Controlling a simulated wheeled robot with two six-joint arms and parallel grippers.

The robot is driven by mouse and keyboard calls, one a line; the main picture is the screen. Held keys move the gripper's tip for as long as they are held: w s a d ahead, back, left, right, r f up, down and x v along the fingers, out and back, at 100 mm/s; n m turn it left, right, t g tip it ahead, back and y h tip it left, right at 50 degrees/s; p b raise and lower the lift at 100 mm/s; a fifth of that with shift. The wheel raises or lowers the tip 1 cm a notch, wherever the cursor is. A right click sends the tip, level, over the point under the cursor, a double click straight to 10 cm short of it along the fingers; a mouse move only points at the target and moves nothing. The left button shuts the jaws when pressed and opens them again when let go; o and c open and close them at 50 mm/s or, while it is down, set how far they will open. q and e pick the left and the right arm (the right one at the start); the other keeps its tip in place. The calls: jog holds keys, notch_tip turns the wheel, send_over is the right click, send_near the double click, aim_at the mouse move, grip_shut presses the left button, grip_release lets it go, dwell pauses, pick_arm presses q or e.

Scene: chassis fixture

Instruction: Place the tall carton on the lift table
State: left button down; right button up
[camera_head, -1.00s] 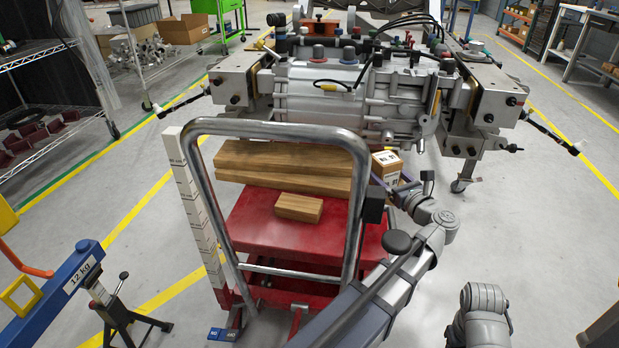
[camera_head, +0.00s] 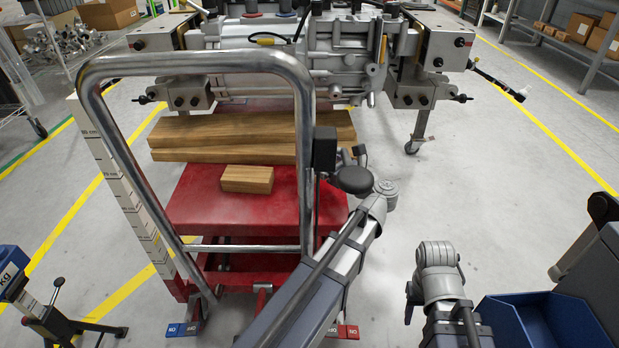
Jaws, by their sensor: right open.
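The lift table (camera_head: 195,208) is red and stands behind a tall bent steel push handle. A small wood-coloured block (camera_head: 247,179) lies on its top. I cannot make out the tall carton now; the area behind the handle's right upright is partly covered by dark parts and my arm. My left arm reaches from the bottom to the handle's right side; its jaws cannot be made out. My right gripper (camera_head: 438,297) is at lower right, well apart from the table, open, with nothing visible in it.
Long wooden beams (camera_head: 210,138) lie at the table's far side, below a metal gearbox assembly (camera_head: 300,72) on a fixture. A blue bin (camera_head: 550,318) is at lower right. A blue stand (camera_head: 18,270) is at left. Grey floor is open on the right.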

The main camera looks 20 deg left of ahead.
pick_arm(q)
jog(key=shift+f+b, duration=0.4)
jog(key=shift+f, duration=0.55)
pick_arm(e)
notch_tip(320, 180, down, 2)
pick_arm(q)
jog(key=shift+f, duration=0.1)
notch_tip(320, 180, down, 4)
jog(key=b, duration=0.3)
jog(key=shift+r+b, duration=0.25)
jog(key=shift+b, duration=0.1)
pick_arm(e)
notch_tip(320, 180, down, 4)
jog(key=shift+r, duration=0.15)
pick_arm(q)
jog(key=shift+f, duration=0.15)
grip_release()
jog(key=shift+r, duration=0.25)
jog(key=v, duration=0.7)
jog(key=shift+s+d+f, duration=0.1)
jog(key=shift+d, duration=0.2)
